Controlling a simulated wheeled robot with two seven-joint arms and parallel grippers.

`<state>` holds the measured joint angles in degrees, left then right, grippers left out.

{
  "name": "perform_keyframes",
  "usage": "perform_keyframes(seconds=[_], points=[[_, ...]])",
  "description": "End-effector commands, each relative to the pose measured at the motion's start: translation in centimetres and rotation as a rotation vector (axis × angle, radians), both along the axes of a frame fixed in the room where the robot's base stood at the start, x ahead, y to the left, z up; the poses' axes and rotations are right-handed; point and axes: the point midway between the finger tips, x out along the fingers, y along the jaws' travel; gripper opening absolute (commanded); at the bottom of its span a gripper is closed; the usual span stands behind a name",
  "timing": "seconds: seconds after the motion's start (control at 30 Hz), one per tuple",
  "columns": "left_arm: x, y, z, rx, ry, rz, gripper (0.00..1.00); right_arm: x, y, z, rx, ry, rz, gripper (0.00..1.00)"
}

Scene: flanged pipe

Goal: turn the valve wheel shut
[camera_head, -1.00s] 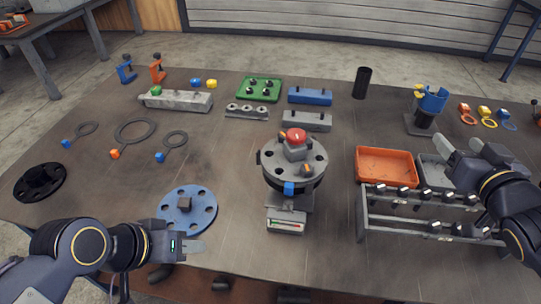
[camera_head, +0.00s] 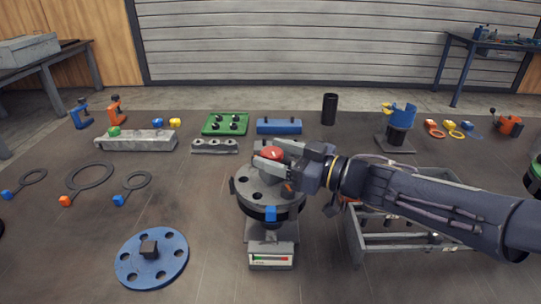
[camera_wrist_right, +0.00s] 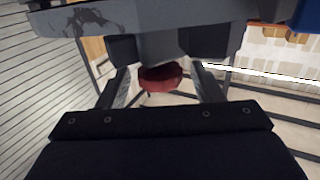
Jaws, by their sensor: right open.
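The red valve wheel (camera_head: 271,153) sits on top of the grey flanged pipe fitting (camera_head: 262,190) in the middle of the table. My right gripper (camera_head: 277,157) reaches in from the right at the wheel's height, its fingers open on either side of it. In the right wrist view, the red wheel (camera_wrist_right: 160,79) shows between the two spread fingers, and I cannot tell whether either touches it. The gripper partly hides the wheel and the fitting's top in the head view. A box with a green-to-red scale (camera_head: 270,260) is at the fitting's front. My left gripper is out of view.
A grey rack (camera_head: 357,238) stands right of the fitting, partly under my right arm. A blue flange disc (camera_head: 152,270) lies front left. A green tray (camera_head: 226,123) and a blue block (camera_head: 279,126) lie behind. The table between the rings and the fitting is clear.

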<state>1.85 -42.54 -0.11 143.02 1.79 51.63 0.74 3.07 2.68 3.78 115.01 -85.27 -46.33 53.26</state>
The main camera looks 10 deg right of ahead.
Motion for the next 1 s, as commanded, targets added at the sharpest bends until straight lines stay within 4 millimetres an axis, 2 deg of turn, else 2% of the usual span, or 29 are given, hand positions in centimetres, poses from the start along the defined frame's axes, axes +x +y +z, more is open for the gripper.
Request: perform_keyframes(seconds=[0.13, 0.4, 0.73, 1.0], points=[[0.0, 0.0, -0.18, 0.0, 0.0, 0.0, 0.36, 0.63, 0.82, -0.06, 0.0, 0.001, 0.001, 0.6], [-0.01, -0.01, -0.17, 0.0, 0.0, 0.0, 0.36, 0.72, 0.91, 0.0, 0.0, 0.0, -0.001, 0.6], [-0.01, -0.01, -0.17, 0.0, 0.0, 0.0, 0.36, 0.7, 0.88, -0.01, -0.001, 0.001, -0.001, 0.17], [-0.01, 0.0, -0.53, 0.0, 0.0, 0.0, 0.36, 0.7, 0.97, -0.04, 0.0, -0.004, -0.028, 0.17]])
